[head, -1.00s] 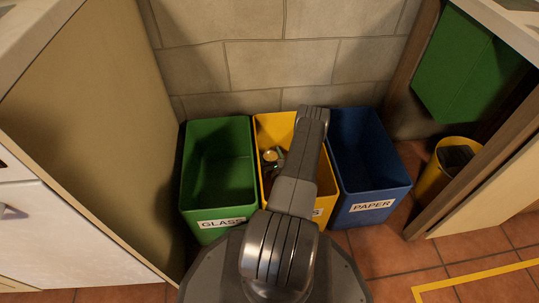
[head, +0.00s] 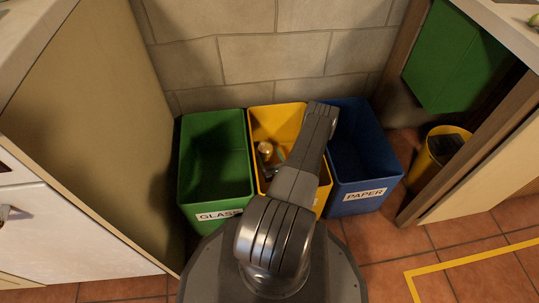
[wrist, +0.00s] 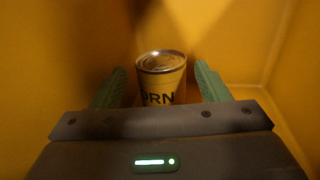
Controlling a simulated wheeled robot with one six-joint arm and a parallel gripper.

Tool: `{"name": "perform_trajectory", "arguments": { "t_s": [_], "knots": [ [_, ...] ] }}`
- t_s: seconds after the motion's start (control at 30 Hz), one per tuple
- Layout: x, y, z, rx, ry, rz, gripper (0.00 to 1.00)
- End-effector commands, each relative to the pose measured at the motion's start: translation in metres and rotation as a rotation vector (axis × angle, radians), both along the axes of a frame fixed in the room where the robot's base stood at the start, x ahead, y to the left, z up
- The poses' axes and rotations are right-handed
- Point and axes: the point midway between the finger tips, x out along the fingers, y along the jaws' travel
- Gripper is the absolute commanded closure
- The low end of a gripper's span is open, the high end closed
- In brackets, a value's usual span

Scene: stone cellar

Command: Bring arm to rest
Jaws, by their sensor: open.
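My gripper (wrist: 160,78) is inside the yellow bin (head: 276,117), with its two green fingers open. In the wrist view, a can (wrist: 161,88) with a metal lid and the letters "ORN" stands between or just beyond the fingers; I cannot tell whether they touch it. The can also shows in the head view (head: 264,149), inside the yellow bin. My arm reaches over the right part of this bin and hides much of my gripper and most of the bin's front label.
A green bin (head: 215,180) marked GLASS stands to the left, a blue bin (head: 361,188) marked PAPER to the right. A stone wall (head: 275,60) is behind. Cabinet panels flank both sides. A small yellow bin (head: 426,172) stands at the right under a counter.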

Motion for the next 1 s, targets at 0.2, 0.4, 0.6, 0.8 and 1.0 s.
{"name": "perform_trajectory", "arguments": {
  "t_s": [0.2,0.4,0.6,0.8,1.0],
  "knots": [
    [0.011,0.004,-0.001,-0.001,-0.002,0.001,0.31],
    [0.042,0.018,-0.003,-0.002,-0.004,0.004,0.31],
    [0.071,0.030,-0.008,0.001,0.000,0.000,0.31],
    [0.070,0.029,0.011,0.000,0.000,-0.001,0.31],
    [0.070,0.029,0.021,0.000,0.000,0.000,0.31]
  ]
}}
